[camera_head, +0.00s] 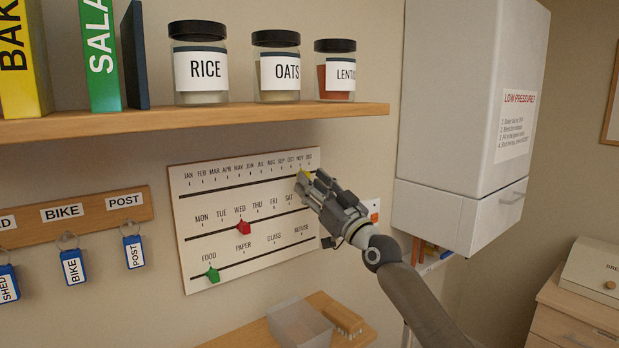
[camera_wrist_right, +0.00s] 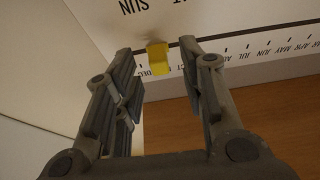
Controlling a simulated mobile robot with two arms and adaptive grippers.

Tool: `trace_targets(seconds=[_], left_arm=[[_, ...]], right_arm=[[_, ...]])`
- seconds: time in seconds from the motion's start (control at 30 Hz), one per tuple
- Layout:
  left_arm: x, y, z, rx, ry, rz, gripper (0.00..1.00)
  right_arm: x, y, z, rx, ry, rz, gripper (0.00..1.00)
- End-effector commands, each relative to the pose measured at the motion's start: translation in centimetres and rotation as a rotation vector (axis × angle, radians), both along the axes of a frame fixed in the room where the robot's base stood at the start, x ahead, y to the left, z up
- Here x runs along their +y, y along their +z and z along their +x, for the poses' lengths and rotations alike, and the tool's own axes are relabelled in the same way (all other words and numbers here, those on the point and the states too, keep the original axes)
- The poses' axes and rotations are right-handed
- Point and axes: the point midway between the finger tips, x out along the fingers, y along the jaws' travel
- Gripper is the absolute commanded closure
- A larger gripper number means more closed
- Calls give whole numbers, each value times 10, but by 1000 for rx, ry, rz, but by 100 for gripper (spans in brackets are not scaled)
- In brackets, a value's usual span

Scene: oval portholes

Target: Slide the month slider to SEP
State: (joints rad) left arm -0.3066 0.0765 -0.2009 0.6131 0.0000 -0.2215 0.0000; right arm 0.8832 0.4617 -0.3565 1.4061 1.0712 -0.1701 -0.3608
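The yellow month slider (camera_head: 302,174) sits on the top track of a white board (camera_head: 215,221), near the NOV end of the month row, partly hidden by my right gripper. My right gripper (camera_head: 310,181) is at the board's upper right, in front of this slider. In the right wrist view the yellow slider (camera_wrist_right: 157,58) shows between the two spread fingers of the gripper (camera_wrist_right: 158,50), with visible gaps on both sides. The fingers are open and hold nothing. The SEP label (camera_head: 281,162) is a little left of the slider. My left gripper is not in view.
A red slider (camera_head: 243,228) is at WED and a green slider (camera_head: 212,274) at FOOD. A wooden shelf (camera_head: 180,122) with jars is above the board. A white boiler (camera_head: 465,120) is at right. A clear bin (camera_head: 299,323) stands below.

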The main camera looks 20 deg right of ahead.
Motion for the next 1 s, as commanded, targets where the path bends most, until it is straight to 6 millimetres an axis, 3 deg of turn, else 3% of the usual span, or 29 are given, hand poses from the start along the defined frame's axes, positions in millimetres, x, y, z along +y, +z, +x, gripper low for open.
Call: trace_targets(seconds=[0.2, 0.57, 0.83, 1.0], left_arm=[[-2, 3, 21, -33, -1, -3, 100], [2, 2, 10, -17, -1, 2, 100], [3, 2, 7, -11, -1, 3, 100], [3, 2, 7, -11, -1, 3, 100]], right_arm=[[4, 6, 13, 0, -1, 0, 62], [5, 6, 16, 0, -1, 0, 62], [5, 6, 16, 0, -1, 0, 97], [5, 6, 16, 1, -2, 0, 100]])
